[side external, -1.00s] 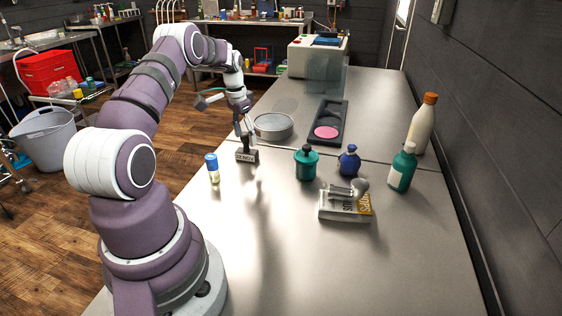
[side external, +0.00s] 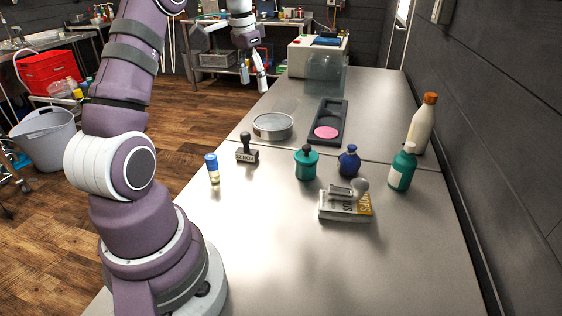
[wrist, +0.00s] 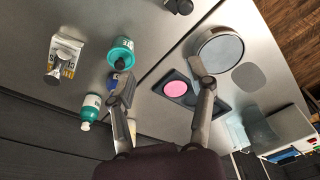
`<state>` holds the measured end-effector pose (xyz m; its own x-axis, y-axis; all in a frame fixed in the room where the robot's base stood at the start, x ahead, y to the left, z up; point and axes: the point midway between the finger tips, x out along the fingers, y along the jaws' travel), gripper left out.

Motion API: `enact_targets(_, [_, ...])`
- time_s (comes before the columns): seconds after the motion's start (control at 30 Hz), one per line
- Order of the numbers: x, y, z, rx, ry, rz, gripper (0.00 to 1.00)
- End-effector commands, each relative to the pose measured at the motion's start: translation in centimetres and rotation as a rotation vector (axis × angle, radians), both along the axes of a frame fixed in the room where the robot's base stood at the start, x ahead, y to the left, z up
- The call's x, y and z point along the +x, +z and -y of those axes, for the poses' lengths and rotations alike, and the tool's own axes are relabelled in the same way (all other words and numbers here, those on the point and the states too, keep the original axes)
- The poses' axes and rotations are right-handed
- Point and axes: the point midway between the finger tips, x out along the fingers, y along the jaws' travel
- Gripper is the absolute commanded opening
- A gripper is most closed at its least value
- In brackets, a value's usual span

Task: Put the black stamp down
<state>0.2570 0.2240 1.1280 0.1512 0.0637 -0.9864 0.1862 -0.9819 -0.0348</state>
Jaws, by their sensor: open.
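The black stamp (side external: 246,151) stands upright on the steel table near its left edge, handle up, with nothing holding it. In the wrist view a dark object at the top edge, probably the stamp (wrist: 180,5), is cut off by the frame. My gripper (side external: 254,84) is open and empty, raised above the table well behind and apart from the stamp. Its two spread fingers also show in the wrist view (wrist: 161,78), with nothing between them.
Around the stamp stand a blue-capped vial (side external: 213,169), a round metal tin (side external: 273,126), a teal jar (side external: 306,163) and a blue bottle (side external: 349,160). A black tray with a pink disc (side external: 327,132) lies behind.

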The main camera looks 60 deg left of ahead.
Motion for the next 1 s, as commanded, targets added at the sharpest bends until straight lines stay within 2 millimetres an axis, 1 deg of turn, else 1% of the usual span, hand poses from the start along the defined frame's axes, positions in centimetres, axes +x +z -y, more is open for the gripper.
enact_targets(0.03, [0.5, 1.5, 2.9, 0.021, -0.034, 0.022, 0.54])
enact_targets(0.07, [0.6, 2.2, 4.7, 0.032, -0.046, 0.039, 0.54])
enact_targets(0.1, [0.5, 3.0, 7.1, 0.045, -0.063, 0.064, 0.54])
enact_targets(0.17, [-0.3, 3.9, 10.6, 0.057, -0.087, 0.104, 0.54])
enact_targets(0.2, [-1.1, 4.2, 12.9, 0.062, -0.104, 0.135, 0.54])
enact_targets(0.27, [-2.8, 4.2, 16.0, 0.062, -0.126, 0.184, 0.54])
enact_targets(0.3, [-4.0, 3.9, 17.6, 0.056, -0.139, 0.216, 0.54])
enact_targets(0.4, [-6.7, 2.6, 20.5, 0.032, -0.168, 0.279, 0.54])
enact_targets(0.5, [-8.4, 1.3, 21.9, 0.009, -0.185, 0.319, 0.54])
enact_targets(0.6, [-9.1, 0.7, 22.4, -0.003, -0.191, 0.335, 0.54])
enact_targets(1.0, [-9.2, 0.6, 22.4, -0.004, -0.191, 0.333, 0.54])
